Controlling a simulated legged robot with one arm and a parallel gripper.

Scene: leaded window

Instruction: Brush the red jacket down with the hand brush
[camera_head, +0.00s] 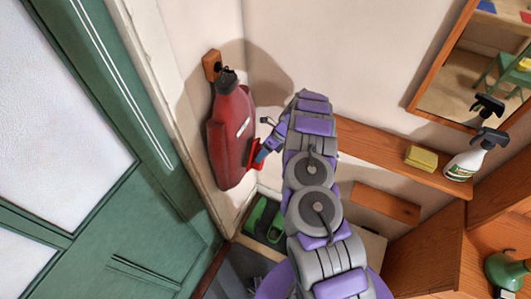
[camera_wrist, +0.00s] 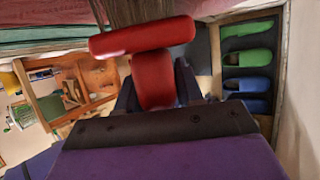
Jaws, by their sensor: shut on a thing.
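The red jacket (camera_head: 231,138) hangs from a dark hook on a wooden block on the wall, left of centre in the head view. A dark red band along the top of the wrist view (camera_wrist: 45,10) looks like part of it. My gripper (camera_wrist: 158,88) is shut on the red handle of the hand brush (camera_wrist: 145,38). Its brown bristles point toward the top of the wrist view. In the head view the brush (camera_head: 256,154) is small and partly hidden at the jacket's lower right edge. I cannot tell whether the bristles touch the cloth.
A green door (camera_head: 150,215) stands left of the jacket. A wooden shelf (camera_head: 375,150) on the right holds a yellow sponge (camera_head: 421,158) and a spray bottle (camera_head: 474,155), below a mirror (camera_head: 475,65). Green and blue slippers (camera_wrist: 247,58) lie low beside the wall.

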